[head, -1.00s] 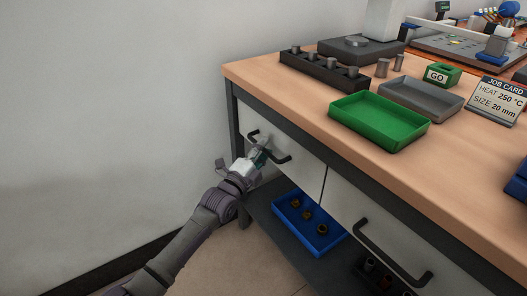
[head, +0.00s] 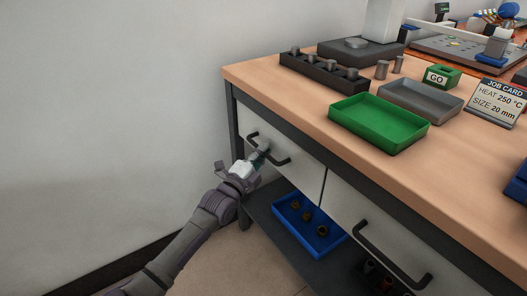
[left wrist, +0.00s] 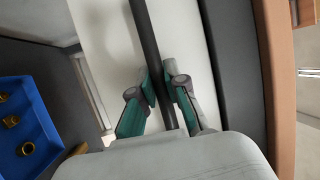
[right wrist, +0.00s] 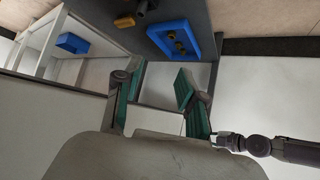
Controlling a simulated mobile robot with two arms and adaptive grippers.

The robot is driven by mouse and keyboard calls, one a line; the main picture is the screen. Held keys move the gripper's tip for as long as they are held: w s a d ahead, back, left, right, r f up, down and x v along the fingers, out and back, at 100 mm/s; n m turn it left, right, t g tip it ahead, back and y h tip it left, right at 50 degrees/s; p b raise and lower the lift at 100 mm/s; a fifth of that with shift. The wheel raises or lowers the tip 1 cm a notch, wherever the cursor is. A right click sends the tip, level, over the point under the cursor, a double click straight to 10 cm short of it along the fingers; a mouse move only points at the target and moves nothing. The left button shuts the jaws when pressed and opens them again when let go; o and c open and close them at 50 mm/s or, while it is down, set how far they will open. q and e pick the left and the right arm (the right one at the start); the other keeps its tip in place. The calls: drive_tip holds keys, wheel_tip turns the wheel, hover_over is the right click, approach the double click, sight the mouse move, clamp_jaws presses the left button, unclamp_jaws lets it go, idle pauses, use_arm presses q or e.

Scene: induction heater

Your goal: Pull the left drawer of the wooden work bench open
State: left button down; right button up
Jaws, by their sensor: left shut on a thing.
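The left drawer (head: 302,160) is the white front under the left end of the wooden work bench (head: 440,175). Its dark bar handle (head: 281,159) runs across the front. My left gripper (head: 262,153) is at the middle of this handle. In the left wrist view, the handle (left wrist: 147,40) passes between the fingers of the left gripper (left wrist: 161,88), which are shut on it. The drawer front looks nearly flush with the bench; I cannot tell if there is a small gap. My right gripper (right wrist: 153,88), in the right wrist view only, is open and empty.
The right drawer (head: 345,205) with its own handle (head: 390,255) is beside the left one. A blue tray (head: 330,247) with several small parts sits on the shelf below. A green tray (head: 380,122) stands on the bench top. Floor before the wall at left is clear.

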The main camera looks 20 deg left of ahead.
drive_tip(key=s+d+f+g+h+p, duration=0.1)
drive_tip(key=s+d+g+p, duration=0.15)
drive_tip(key=s, duration=0.25)
drive_tip(key=s+d+f+g+p, duration=0.1)
drive_tip(key=s+g+p, duration=0.15)
drive_tip(key=s, duration=0.25)
use_arm(q)
drive_tip(key=s+a+p, duration=0.3)
drive_tip(key=s+a, duration=0.5)
drive_tip(key=s, duration=0.3)
drive_tip(key=s+a+p, duration=0.2)
drive_tip(key=s+a, duration=0.7)
drive_tip(key=s, duration=0.2)
drive_tip(key=shift+p, duration=0.4)
use_arm(e)
wheel_tip(320, 180, down, 22)
drive_tip(key=s+g, duration=0.2)
drive_tip(key=shift+s+f, duration=0.15)
drive_tip(key=shift+s, duration=0.25)
use_arm(q)
drive_tip(key=shift+s+f, duration=0.1)
use_arm(e)
drive_tip(key=shift+a, duration=0.1)
use_arm(q)
drive_tip(key=c, duration=1.2)
unclamp_jaws()
